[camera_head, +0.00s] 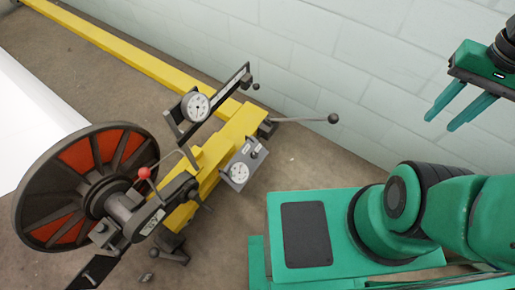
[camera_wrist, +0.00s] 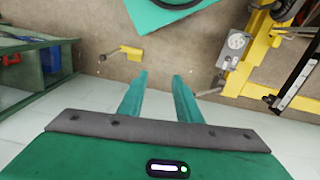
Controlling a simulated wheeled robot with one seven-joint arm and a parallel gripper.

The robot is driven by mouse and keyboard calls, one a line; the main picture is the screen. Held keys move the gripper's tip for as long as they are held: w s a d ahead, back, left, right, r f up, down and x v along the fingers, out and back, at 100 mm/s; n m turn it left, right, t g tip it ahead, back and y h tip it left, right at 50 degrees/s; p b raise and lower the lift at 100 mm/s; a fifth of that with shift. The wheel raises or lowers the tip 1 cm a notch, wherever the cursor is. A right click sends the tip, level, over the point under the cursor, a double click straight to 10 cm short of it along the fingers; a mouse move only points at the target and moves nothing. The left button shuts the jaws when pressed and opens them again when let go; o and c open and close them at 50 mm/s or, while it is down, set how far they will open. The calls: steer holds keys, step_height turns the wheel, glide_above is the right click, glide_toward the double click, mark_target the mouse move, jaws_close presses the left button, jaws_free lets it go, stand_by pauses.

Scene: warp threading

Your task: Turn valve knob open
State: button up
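A small grey panel (camera_head: 236,182) with a white dial gauge (camera_head: 239,172) sits on the yellow machine frame, and a small dark knob (camera_head: 254,153) stands at its upper right. This looks like the valve knob, but its setting is too small to tell. In the wrist view the gauge panel (camera_wrist: 234,50) is at the upper right; its knob is not clear. My gripper (camera_head: 440,124) is at the upper right of the head view, well away from the panel. Its green fingers are apart and empty, as the wrist view also shows (camera_wrist: 160,75).
A larger gauge (camera_head: 196,106) on a black bracket, a red-ball lever (camera_head: 144,173) and a ball-ended lever (camera_head: 333,118) surround the panel. A black and orange wheel (camera_head: 45,218) stands left. A block wall (camera_head: 310,60) runs behind. A green shelf (camera_wrist: 40,68) shows left in the wrist view.

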steer(key=shift+w+a, duration=0.15)
steer(key=shift+a, duration=0.1)
steer(key=o, duration=0.3)
steer(key=shift+o, duration=0.6)
steer(key=shift+s+r, duration=0.15)
steer(key=shift+s, duration=0.15)
steer(key=w+a+f+n, duration=0.1)
steer(key=w+f+n, duration=0.15)
steer(key=w, duration=0.35)
steer(key=w+a+f+n+t, duration=0.1)
steer(key=w+f+n, duration=0.15)
steer(key=w, duration=0.35)
steer(key=w+a+f+n, duration=0.1)
steer(key=w+f+n, duration=0.15)
steer(key=w, duration=0.25)
steer(key=w+a+f+n+t, duration=0.1)
steer(key=w+a+f+n, duration=0.2)
steer(key=w+a+f, duration=0.4)
steer(key=w+a+f+n+t, duration=0.1)
steer(key=w+a+f+n, duration=0.2)
steer(key=w+f, duration=0.4)
steer(key=n+t+y, duration=0.1)
steer(key=n+y, duration=0.3)
steer(key=n, duration=0.6)
glide_toward(254, 155)
steer(key=x, duration=0.8)
steer(key=shift+w+f, duration=0.1)
steer(key=shift+f, duration=0.15)
